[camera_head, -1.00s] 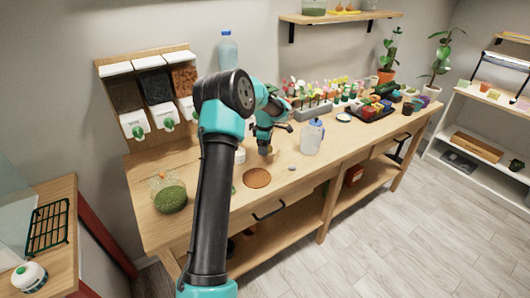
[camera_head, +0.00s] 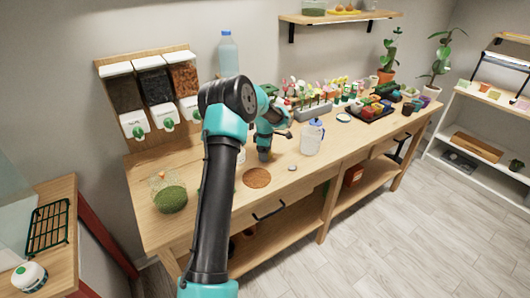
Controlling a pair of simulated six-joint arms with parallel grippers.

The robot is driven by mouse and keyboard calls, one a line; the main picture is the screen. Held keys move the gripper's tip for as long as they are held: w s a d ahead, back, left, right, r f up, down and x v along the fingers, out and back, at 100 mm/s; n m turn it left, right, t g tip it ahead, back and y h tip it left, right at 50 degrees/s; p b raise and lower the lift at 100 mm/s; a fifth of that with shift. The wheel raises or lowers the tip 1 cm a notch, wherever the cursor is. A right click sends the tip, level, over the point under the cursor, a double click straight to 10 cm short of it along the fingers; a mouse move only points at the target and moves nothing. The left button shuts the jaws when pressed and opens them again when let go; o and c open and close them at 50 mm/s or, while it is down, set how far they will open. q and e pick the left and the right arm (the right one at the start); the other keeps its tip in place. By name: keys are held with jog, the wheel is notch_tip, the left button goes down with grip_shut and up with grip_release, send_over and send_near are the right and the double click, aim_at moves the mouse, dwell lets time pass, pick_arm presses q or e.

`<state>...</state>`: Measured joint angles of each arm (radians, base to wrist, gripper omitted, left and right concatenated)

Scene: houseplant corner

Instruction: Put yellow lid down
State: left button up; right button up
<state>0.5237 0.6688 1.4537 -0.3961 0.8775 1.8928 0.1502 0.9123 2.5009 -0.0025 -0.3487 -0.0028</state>
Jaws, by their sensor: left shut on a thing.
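My left gripper (camera_head: 264,154) is above the middle of the wooden workbench (camera_head: 225,222), just behind a round brown cork mat (camera_head: 257,178). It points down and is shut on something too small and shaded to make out. I cannot pick out a yellow lid anywhere; it may be hidden by the gripper or the arm. I cannot tell whether the fingertips touch the bench top. My right gripper is not in view.
A clear blue-topped jug (camera_head: 312,138) stands right of the gripper, with a small grey disc (camera_head: 292,168) in front. A glass jar of green moss (camera_head: 170,197) stands at the left. Flowers and a dark tray (camera_head: 372,110) fill the back right. Bench front is mostly clear.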

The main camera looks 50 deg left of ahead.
pick_arm(q)
jog(key=shift+f, duration=0.2)
jog(key=o, duration=0.9)
jog(key=shift+r, duration=0.15)
notch_tip(320, 180, up, 12)
jog(key=shift+r, duration=0.1)
dwell(0.5)
